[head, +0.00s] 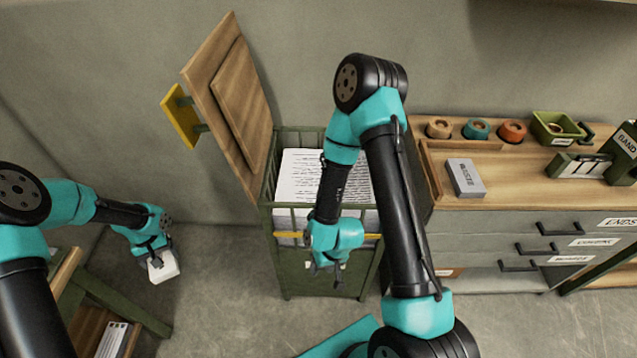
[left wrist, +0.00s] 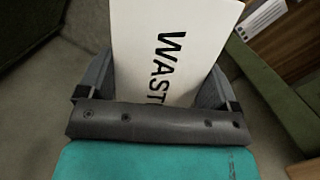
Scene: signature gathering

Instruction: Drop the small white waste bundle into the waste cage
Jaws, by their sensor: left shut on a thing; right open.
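The small white waste bundle (head: 163,267) is held in my left gripper (head: 153,254), low at the left in the head view. In the left wrist view the bundle (left wrist: 168,45) fills the space between the fingers, with black lettering reading "WAST" visible. The waste cage (head: 318,276) is a green slatted bin at the middle, holding printed white sheets (head: 297,176). Its wooden lid (head: 228,100) stands open, tilted up to the left. My right gripper (head: 328,270) is open in front of the cage, and its arm hides part of the cage's right side.
A wooden-topped cabinet (head: 520,185) with drawers stands right of the cage, with a grey block (head: 465,177), several round holders and a green tray (head: 556,127) on it. A green-framed wooden stand (head: 112,290) is at lower left. Floor between stand and cage is clear.

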